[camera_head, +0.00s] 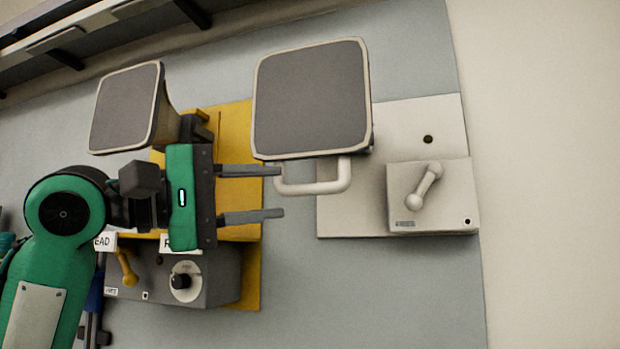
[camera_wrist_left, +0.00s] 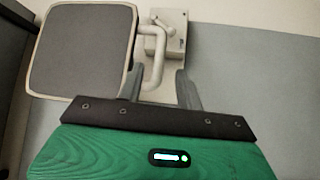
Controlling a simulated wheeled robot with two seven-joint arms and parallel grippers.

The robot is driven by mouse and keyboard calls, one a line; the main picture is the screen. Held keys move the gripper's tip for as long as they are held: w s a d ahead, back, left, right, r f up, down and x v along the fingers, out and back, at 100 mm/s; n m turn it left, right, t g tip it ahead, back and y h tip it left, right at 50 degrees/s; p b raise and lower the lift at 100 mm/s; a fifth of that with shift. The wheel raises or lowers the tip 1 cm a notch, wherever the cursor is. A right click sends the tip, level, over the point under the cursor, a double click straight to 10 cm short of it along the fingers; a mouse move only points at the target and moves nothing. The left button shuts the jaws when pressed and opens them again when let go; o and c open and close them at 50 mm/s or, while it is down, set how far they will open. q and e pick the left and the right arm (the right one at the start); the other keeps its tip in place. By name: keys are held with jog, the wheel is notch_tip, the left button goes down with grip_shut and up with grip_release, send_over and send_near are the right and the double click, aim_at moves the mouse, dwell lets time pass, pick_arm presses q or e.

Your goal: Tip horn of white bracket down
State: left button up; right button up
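The white bracket (camera_head: 384,112) is a pale plate on the wall, carrying a square horn (camera_head: 312,98) with a dark grey face and cream rim. Below the horn is a white U-shaped handle (camera_head: 328,188). In the left wrist view the horn (camera_wrist_left: 82,50) is at upper left and the handle (camera_wrist_left: 155,72) hangs beside it. My left gripper (camera_head: 282,192) is open, its two fingers pointing right toward the handle. The upper fingertip is close to the handle's left side; I cannot tell whether they touch. My right gripper is not in view.
A white box with a lever (camera_head: 424,186) sits on the plate's lower right. A yellow bracket (camera_head: 236,130) with another horn (camera_head: 126,108) and a grey control box (camera_head: 210,276) is behind my left gripper. The wall below the white plate is clear.

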aim_at(304, 190)
pick_arm(q)
jog(key=p+x, duration=0.1)
jog(key=x, duration=0.5)
jog(key=shift+r+p, duration=0.1)
jog(key=shift+p, duration=0.2)
jog(key=shift+w+d, duration=0.3)
jog(key=shift+d, duration=0.15)
grip_shut()
